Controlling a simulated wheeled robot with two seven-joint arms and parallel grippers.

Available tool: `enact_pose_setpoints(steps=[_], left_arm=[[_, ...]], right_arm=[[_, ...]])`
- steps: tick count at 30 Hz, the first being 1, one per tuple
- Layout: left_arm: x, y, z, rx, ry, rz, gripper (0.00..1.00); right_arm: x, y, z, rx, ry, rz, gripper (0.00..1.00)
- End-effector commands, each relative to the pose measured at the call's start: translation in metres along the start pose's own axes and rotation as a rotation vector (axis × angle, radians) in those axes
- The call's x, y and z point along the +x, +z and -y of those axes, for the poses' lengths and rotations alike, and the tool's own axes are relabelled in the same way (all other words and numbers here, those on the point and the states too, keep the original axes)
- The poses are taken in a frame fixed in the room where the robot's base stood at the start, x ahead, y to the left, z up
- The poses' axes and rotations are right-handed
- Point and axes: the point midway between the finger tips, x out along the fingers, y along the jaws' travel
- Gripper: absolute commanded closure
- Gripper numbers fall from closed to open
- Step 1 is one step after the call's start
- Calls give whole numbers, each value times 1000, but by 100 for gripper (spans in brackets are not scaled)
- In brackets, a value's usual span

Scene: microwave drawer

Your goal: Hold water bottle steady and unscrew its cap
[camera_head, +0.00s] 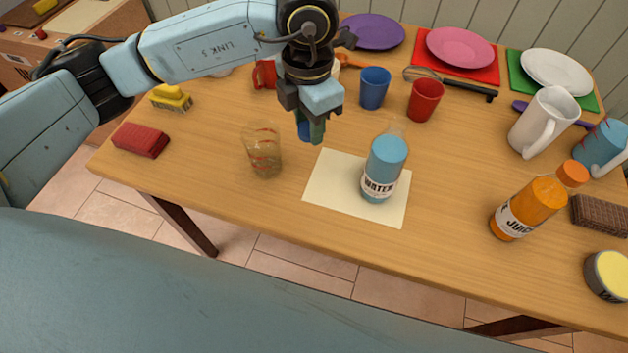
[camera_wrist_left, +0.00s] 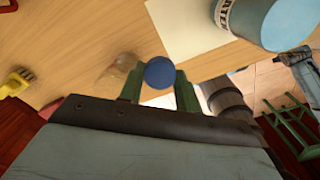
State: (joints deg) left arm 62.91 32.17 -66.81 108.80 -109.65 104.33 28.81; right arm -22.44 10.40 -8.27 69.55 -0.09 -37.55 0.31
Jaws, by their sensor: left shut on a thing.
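The water bottle (camera_head: 384,170) stands upright on a cream sheet (camera_head: 335,190), and its clear neck shows no cap. Its blue body and label also show in the left wrist view (camera_wrist_left: 270,22). My left gripper (camera_head: 311,128) is to the left of the bottle neck and apart from it. It is shut on the blue cap (camera_wrist_left: 159,72), which sits between the green fingertips. The cap shows partly behind a finger in the head view (camera_head: 303,127). My right gripper does not show.
A clear glass (camera_head: 264,152) stands close left of the sheet. Blue (camera_head: 374,88) and red (camera_head: 425,100) cups stand behind the bottle. A juice bottle (camera_head: 525,208) and white jug (camera_head: 545,122) are at the right.

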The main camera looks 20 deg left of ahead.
Motion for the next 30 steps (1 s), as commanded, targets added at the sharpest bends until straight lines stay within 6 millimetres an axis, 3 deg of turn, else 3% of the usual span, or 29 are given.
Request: enact_pose_setpoints(steps=[1,9,18,30], left_arm=[[10,1,3,-63,-2,0,94],[25,3,8,-274,-4,-1,94],[74,3,8,-292,-3,-2,94],[120,3,8,-290,-3,-1,94]], right_arm=[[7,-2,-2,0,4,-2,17],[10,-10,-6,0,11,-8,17],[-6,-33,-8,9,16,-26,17],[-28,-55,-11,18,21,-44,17]])
